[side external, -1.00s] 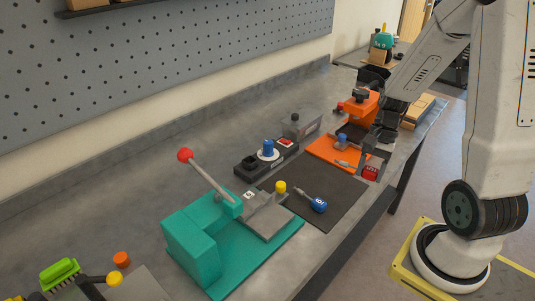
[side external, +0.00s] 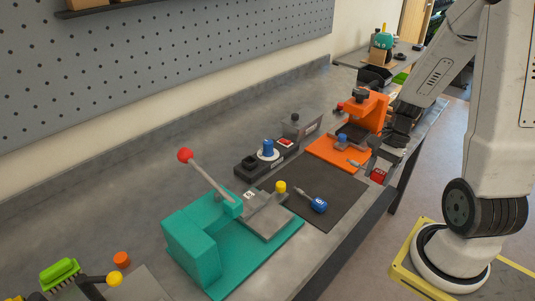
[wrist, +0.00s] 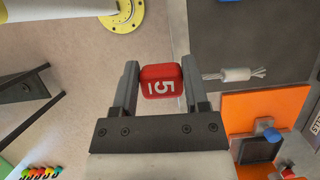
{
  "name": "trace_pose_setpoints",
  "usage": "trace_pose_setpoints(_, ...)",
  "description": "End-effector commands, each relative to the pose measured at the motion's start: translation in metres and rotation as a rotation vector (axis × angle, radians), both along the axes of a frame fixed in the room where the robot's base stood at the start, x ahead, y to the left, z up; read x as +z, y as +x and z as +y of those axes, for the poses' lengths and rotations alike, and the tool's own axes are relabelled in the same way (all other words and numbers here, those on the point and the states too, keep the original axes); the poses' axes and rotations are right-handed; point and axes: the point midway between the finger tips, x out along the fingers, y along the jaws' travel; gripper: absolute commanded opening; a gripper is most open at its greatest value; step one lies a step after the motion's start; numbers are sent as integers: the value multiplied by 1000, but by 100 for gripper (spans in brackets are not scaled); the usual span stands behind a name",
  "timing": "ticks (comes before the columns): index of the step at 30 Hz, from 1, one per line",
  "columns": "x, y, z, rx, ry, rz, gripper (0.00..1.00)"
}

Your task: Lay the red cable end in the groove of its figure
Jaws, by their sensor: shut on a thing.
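In the side view my gripper (side external: 386,156) holds the red block (side external: 378,176) at the bench's front edge, beside the orange fixture (side external: 328,155). The fixture has a dark block and a blue knob (side external: 342,138); it also shows in the wrist view (wrist: 240,106). I cannot make out a groove.
A blue-handled cable end (side external: 318,205) lies on the dark mat (side external: 340,190). A teal fixture (side external: 190,240) with a red-knobbed lever stands nearer. A black holder (side external: 248,168) and grey box (side external: 300,124) stand behind the mat. Floor shows under the red block in the wrist view.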

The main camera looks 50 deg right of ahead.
Motion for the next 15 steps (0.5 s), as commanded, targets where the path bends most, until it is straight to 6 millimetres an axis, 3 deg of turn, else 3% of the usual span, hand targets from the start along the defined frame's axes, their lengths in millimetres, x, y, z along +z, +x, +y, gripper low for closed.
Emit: trace_pose_setpoints(15,-31,61,-29,1,1,0,0)
